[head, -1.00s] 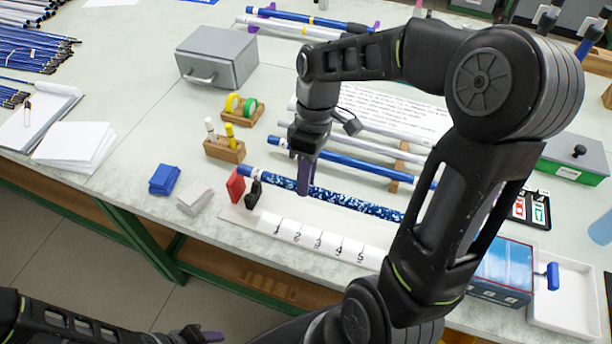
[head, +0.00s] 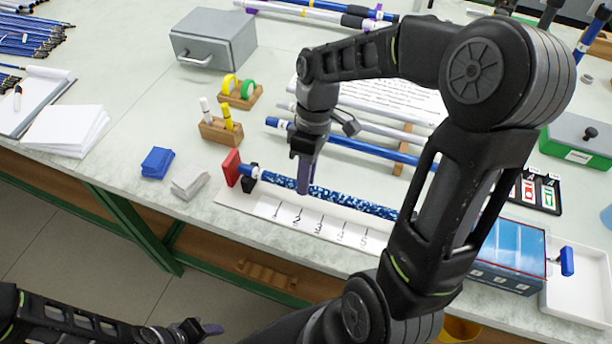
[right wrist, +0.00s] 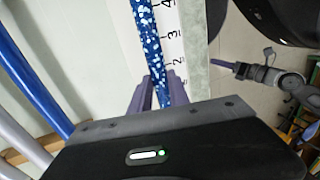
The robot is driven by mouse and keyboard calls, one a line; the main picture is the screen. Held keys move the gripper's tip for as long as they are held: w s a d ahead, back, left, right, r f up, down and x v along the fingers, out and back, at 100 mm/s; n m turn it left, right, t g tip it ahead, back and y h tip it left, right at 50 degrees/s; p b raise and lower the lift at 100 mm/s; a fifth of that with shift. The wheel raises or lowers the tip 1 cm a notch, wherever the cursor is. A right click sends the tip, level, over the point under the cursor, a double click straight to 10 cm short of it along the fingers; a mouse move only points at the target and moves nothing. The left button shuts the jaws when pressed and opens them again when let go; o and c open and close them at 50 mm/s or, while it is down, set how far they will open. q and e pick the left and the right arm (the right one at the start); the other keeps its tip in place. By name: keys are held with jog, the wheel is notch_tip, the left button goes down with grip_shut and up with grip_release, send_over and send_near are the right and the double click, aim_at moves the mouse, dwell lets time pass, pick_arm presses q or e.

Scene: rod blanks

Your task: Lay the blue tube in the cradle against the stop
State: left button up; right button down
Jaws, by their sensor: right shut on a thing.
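The tube's left end is at the black holder, close to the red stop; contact cannot be told. My arm hides the tube's right end. My left gripper (head: 205,330) is low, away from the table.
Another blue tube (head: 350,158) and grey rods lie on a wooden rack (head: 403,150) behind. A marker holder (head: 220,131), blue block (head: 157,162) and grey block (head: 189,182) stand left of the cradle. A blue box (head: 510,258) and white tray (head: 582,300) stand right.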

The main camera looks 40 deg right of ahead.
jog(key=shift+w+a, duration=0.3)
jog(key=shift+w, duration=0.15)
dwell(0.7)
jog(key=c, duration=1.2)
grip_release()
jog(key=shift+o, duration=0.2)
jog(key=v, duration=0.8)
